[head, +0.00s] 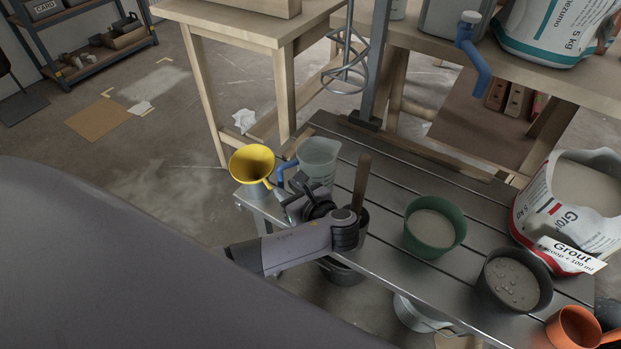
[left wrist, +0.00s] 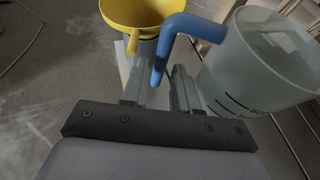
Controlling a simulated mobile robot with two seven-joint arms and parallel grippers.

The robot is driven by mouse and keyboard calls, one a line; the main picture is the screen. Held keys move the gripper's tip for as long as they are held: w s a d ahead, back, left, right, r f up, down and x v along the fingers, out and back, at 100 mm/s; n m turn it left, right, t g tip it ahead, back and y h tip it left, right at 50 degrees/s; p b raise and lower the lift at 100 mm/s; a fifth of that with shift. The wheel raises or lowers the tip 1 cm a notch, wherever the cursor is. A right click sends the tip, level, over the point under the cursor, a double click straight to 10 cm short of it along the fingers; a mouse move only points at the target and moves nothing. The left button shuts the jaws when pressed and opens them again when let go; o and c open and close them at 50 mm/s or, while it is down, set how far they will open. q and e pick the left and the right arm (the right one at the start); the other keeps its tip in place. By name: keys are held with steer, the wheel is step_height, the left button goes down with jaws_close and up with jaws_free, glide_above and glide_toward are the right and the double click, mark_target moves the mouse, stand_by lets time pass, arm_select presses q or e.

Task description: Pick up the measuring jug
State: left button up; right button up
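The measuring jug (head: 319,156) is translucent grey with dark marks and a blue handle (head: 283,170). It stands upright on the slatted metal bench, behind my left gripper in the head view. In the left wrist view the jug (left wrist: 262,62) is at the right, and its blue handle (left wrist: 160,60) hangs down between the fingers. My left gripper (left wrist: 160,88) is open, with a finger on each side of the handle's lower end and a small gap visible. In the head view my left gripper (head: 293,205) hides the jug's lower part. My right gripper is not in view.
A yellow funnel (head: 251,161) stands close left of the jug; it also shows in the left wrist view (left wrist: 140,12). A green bucket (head: 432,228), a dark bucket (head: 514,281), a grout bag (head: 570,200) and an orange scoop (head: 575,328) stand to the right.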

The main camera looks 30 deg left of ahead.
arm_select(q)
steer(key=x, duration=0.2)
steer(key=shift+w+a+f, duration=0.15)
steer(key=shift+f, duration=0.05)
jaws_close()
steer(key=shift+r, duration=0.1)
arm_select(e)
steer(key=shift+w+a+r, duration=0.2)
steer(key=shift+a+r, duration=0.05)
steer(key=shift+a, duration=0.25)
arm_select(q)
steer(key=shift+r+p, duration=0.35)
steer(key=shift+r, duration=0.6)
step_height(320, 180, up, 3)
steer(key=shift+p, duration=0.7)
step_height(320, 180, up, 15)
steer(key=p, duration=0.5)
glide_above(282, 172)
steer(key=shift+s+d, duration=0.2)
steer(key=shift+d, duration=0.05)
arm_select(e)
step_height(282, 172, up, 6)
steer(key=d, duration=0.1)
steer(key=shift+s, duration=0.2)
